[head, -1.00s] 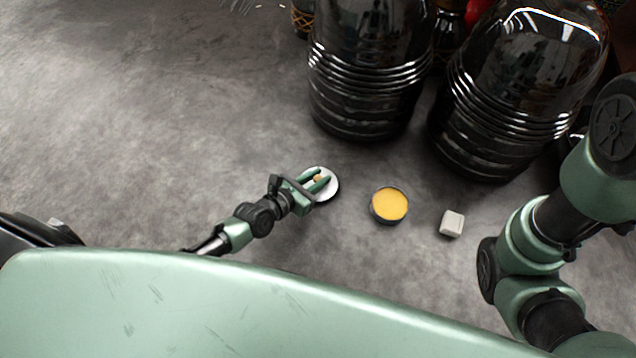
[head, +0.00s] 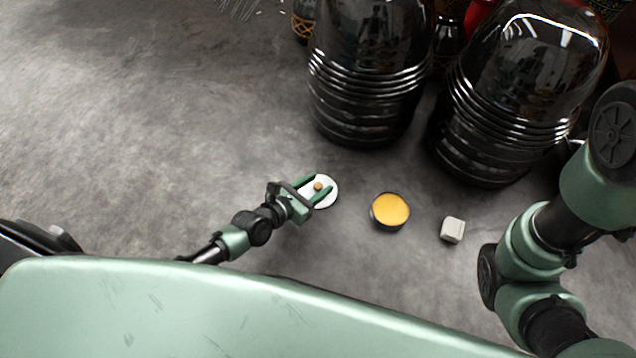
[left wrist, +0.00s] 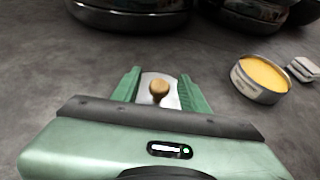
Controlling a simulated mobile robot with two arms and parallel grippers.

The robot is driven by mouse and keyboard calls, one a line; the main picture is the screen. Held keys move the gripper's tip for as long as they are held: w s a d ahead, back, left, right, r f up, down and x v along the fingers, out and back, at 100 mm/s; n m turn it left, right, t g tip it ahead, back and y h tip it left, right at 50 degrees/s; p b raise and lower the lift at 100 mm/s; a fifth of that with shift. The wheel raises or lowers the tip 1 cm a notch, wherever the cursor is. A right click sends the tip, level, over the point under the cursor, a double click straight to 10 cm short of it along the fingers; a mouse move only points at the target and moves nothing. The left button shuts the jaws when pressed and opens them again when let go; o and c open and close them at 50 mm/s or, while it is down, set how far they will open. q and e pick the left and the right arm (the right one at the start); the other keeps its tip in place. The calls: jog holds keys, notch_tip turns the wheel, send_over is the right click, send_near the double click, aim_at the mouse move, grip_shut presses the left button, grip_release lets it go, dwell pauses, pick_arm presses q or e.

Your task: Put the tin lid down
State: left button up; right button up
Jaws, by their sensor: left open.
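The tin lid (head: 329,193) is a white disc with a small tan knob, lying on the grey floor in the head view. It also shows in the left wrist view (left wrist: 172,98), partly hidden by my gripper. My left gripper (head: 317,188) is open, its green fingers on either side of the knob and apart from it; the fingers also show in the left wrist view (left wrist: 160,88). The open tin (head: 390,211), dark-rimmed with a yellow filling, stands right of the lid. My right gripper is not in view; only my right arm shows.
A small pale block (head: 452,229) lies right of the tin. Two big glossy black drums, one at the upper middle (head: 365,85) and one at the upper right (head: 505,100), stand behind. The floor at the left is clear.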

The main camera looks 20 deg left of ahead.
pick_arm(q)
jog(key=p+v, duration=0.4)
jog(key=v, duration=0.6)
jog(key=shift+r, duration=0.15)
jog(key=shift+s+a+r+p, duration=0.15)
jog(key=shift+s+a+p, duration=0.15)
jog(key=shift+s, duration=0.2)
